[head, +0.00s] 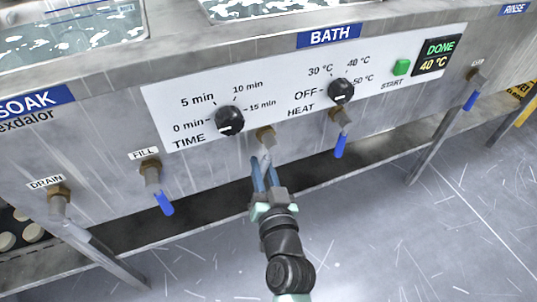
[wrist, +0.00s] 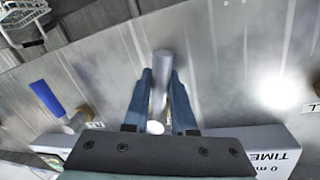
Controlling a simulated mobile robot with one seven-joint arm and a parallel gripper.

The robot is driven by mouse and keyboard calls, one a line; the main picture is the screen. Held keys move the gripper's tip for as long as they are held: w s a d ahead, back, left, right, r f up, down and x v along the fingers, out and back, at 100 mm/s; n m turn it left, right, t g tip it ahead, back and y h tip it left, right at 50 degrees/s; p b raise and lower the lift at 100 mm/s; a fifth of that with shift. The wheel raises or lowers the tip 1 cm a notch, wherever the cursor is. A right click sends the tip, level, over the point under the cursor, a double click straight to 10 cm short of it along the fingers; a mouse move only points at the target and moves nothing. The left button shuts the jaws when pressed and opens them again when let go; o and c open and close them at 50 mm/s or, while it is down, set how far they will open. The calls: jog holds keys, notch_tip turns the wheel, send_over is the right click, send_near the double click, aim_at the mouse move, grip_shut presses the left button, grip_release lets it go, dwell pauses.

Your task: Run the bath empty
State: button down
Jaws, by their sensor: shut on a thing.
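The bath basin (head: 330,12) is at the top of the head view, with water showing in its visible part, behind the blue BATH sign. Below the control panel a brass valve (head: 265,133) with a grey lever comes out of the front wall; I see no label on it. My gripper (head: 265,170) is shut on this grey lever (wrist: 161,75), with a blue finger on each side of it in the wrist view. The lever points down and away from the wall. The bath display (head: 438,55) reads DONE and 40 °C.
A blue-handled valve (head: 340,130) hangs just right of my gripper. To the left are valves labelled FILL (head: 153,175) and DRAIN (head: 58,205), beside the SOAK basin. Another blue-handled valve (head: 473,90) is far right. Legs and a lower shelf stand beneath; the floor in front is clear.

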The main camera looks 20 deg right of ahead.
jog(key=m+p, duration=0.1)
jog(key=p, duration=0.1)
jog(key=a+r+m+p, duration=0.1)
jog(key=m+p, duration=0.1)
jog(key=a+r+m+y+p, duration=0.1)
jog(key=m+p, duration=0.1)
jog(key=shift+s+a+r+g, duration=0.15)
jog(key=shift+a+g, duration=0.1)
jog(key=shift+g, duration=0.15)
jog(key=r+m+p, duration=0.1)
jog(key=a+m+y+p, duration=0.1)
jog(key=m+p, duration=0.1)
jog(key=shift+r, duration=0.35)
jog(key=shift+a+r+m+y+p, duration=0.2)
jog(key=shift+r+m+y+p, duration=0.3)
jog(key=shift+m+p, duration=0.7)
jog(key=shift+r, duration=0.1)
jog(key=c, duration=0.7)
grip_release()
jog(key=shift+c, duration=0.2)
jog(key=s+r, duration=0.2)
jog(key=s, duration=1)
jog(key=shift+s+d+r, duration=0.15)
jog(key=shift+s+r, duration=0.1)
jog(key=shift+s, duration=0.05)
